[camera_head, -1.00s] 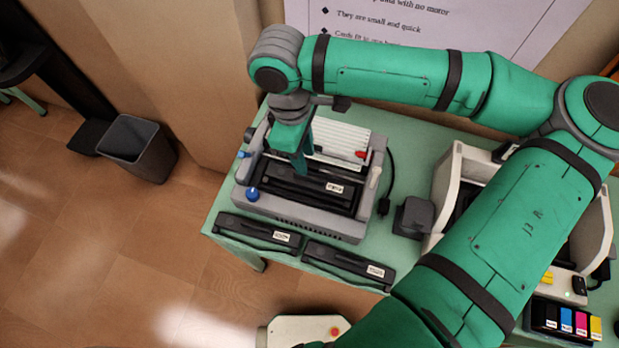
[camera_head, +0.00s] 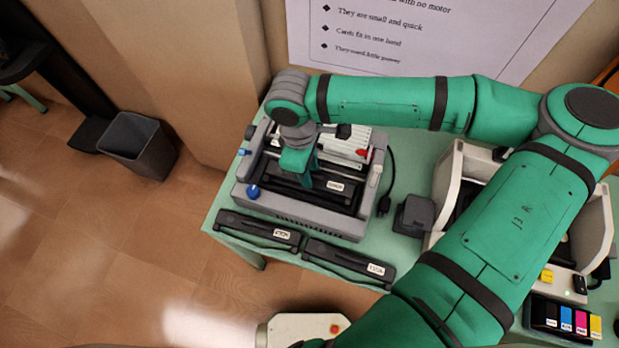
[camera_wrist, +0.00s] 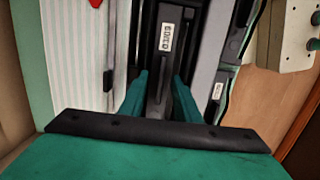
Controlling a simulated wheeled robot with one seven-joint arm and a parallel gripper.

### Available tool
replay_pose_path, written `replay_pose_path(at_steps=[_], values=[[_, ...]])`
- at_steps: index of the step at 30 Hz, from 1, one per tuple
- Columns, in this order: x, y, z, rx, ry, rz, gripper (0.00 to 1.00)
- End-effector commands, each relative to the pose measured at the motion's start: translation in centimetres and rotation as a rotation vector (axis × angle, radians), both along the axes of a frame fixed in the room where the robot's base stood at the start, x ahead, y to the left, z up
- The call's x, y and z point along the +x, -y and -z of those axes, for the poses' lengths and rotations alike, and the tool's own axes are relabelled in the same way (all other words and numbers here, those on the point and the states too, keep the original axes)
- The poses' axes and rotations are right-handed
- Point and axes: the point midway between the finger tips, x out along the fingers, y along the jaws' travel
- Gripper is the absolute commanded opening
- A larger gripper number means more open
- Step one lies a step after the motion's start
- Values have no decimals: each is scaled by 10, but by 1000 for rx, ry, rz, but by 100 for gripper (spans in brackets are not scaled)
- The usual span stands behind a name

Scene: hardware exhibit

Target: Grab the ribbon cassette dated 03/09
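A black ribbon cassette (camera_head: 335,186) with a white label lies in the grey printer (camera_head: 300,218). It also shows in the wrist view (camera_wrist: 165,38), where its date is too blurred to read surely. Two more black labelled cassettes lie along the table's front edge, one at left (camera_head: 257,229) and one at right (camera_head: 348,263); their dates are also unclear. My gripper (camera_head: 305,178) is down at the printer, over the cassette there. In the wrist view my gripper (camera_wrist: 160,88) is open, with one finger on each side of that cassette. Contact is not clear.
The printer has a blue knob (camera_head: 253,192) and a white ribbed panel behind my gripper. A black power adapter (camera_head: 414,215) and a beige machine (camera_head: 466,165) stand to the right. Coloured ink cartridges (camera_head: 566,318) sit at lower right. A waste bin (camera_head: 137,145) stands on the floor.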

Motion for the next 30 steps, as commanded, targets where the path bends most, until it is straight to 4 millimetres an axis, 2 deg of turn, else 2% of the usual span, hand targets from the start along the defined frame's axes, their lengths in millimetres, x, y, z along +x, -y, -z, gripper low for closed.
replay_pose_path(at_steps=[1, 4, 5, 19, 30], values=[[0, 0, 0, 0, 0, 0, 25], [0, 0, 0, 0, 0, 0, 1], [0, 0, 0, 0, 0, 0, 0], [0, 0, -4, 0, 0, 1, 0], [-3, -6, -39, 1, 1, -13, 0]])
